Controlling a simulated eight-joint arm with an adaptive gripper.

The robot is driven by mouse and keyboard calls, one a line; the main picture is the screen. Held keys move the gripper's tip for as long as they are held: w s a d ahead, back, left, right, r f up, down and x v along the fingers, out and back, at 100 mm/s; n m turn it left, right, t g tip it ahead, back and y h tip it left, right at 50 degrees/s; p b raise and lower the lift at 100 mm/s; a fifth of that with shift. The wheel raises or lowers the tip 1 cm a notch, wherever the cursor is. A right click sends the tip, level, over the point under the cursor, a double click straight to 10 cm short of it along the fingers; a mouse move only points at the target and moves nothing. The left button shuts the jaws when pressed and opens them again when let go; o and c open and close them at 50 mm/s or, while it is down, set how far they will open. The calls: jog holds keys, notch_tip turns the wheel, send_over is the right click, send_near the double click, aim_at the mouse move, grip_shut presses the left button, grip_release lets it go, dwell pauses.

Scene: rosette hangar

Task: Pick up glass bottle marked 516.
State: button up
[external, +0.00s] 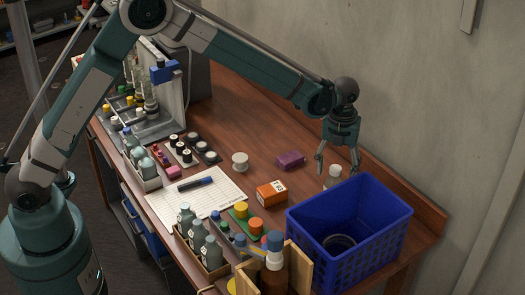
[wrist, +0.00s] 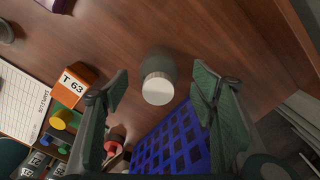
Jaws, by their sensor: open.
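A small grey-green bottle with a white cap (wrist: 158,90) stands on the wooden table, and it also shows in the external view (external: 332,177). No number can be read on it, so I cannot tell whether it is marked 516. My gripper (external: 338,162) points down over this bottle with its fingers apart. In the wrist view my gripper (wrist: 160,84) is open, with the bottle's cap between the two fingers and no visible contact. Several similar grey-green bottles with white labels stand in a wooden box (external: 205,262) at the front; their numbers are too small to tell.
A blue basket (external: 345,217) stands close in front of the bottle. An orange box marked T 63 (wrist: 72,86), a purple block (external: 290,160) and a white round container (external: 240,161) lie to the left. The wall bounds the table behind. Table around the bottle's far side is clear.

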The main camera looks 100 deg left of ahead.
aim_at(334, 184)
jog(key=shift+f, duration=0.4)
jog(key=shift+f, duration=0.1)
jog(key=shift+s+f, duration=0.1)
jog(key=shift+f, duration=2.4)
jog(key=c, duration=1.1)
